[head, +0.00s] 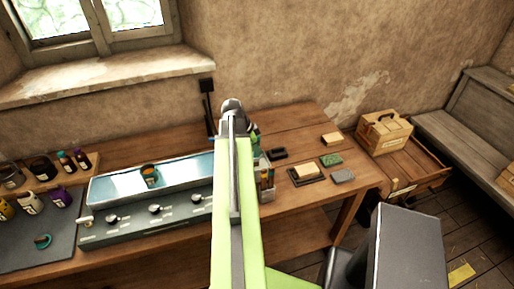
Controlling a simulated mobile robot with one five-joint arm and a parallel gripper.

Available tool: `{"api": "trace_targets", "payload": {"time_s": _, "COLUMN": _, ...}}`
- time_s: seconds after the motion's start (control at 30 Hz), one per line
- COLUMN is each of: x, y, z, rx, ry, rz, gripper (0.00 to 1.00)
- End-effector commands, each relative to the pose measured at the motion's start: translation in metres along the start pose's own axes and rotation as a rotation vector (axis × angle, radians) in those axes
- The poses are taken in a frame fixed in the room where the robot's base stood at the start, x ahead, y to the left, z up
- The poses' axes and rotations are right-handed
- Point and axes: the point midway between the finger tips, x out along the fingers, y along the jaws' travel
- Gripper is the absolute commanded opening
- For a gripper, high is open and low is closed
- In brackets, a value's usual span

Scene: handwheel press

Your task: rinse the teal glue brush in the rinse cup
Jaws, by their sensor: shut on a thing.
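My own lime-green arm rises through the middle of the head view up to a grey joint, and my gripper is hidden behind it. I cannot make out the teal glue brush. A small teal, rounded item (42,241) lies on the dark mat at the left, too small to name. A small dark cup with an orange top (149,174) stands on the pale blue top of the grey panel. Whether it is the rinse cup I cannot tell. A holder with several upright sticks (266,185) stands just right of my arm.
The grey panel (140,226) with several knobs fills the left centre. Jars and bottles (30,203) crowd the left. A sponge-like block on a dark tray (305,171), a green pad (331,159) and a grey block (342,176) lie at the right. A box (384,133) stands beyond.

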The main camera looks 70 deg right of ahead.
Motion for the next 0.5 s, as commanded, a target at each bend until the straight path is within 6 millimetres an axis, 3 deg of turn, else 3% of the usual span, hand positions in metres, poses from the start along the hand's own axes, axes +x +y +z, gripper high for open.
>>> {"api": "trace_targets", "payload": {"time_s": 0.5, "x": -0.037, "y": -0.004, "z": -0.015, "rx": 0.000, "ry": 0.000, "rz": 0.000, "gripper": 0.00}}
